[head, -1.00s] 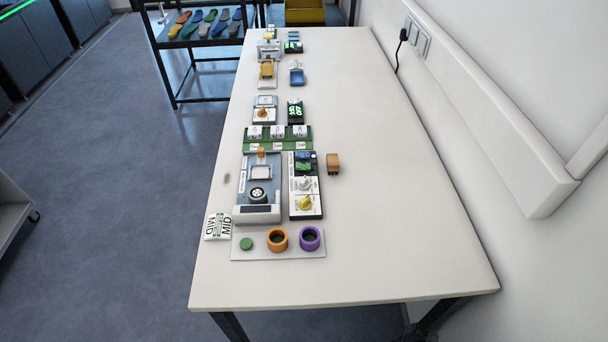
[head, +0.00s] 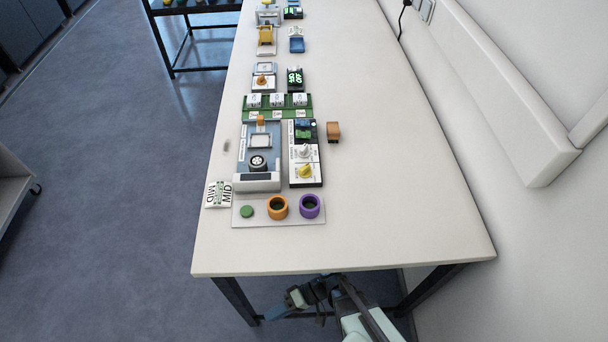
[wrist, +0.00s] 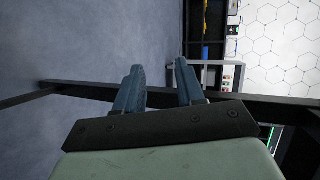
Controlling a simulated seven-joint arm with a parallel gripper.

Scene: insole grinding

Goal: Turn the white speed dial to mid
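The white speed dial (head: 304,151) sits on the black-and-white control panel (head: 292,180) on the table, just above a yellow dial (head: 305,171) in the head view. Its pointer is too small to read. A white card printed MID (head: 218,194) lies left of the panels. My gripper is below the table's front edge in the head view, well away from the dial. In the wrist view my gripper (wrist: 158,65) has its two blue fingers apart with nothing between them. The dial does not show in the wrist view.
A grey-blue machine (head: 258,182) stands left of the panel. A tray (head: 238,218) with orange and purple rings lies in front. A brown block (head: 333,132) stands to the right. The white table (head: 400,180) is clear on its right side, with a wall beyond.

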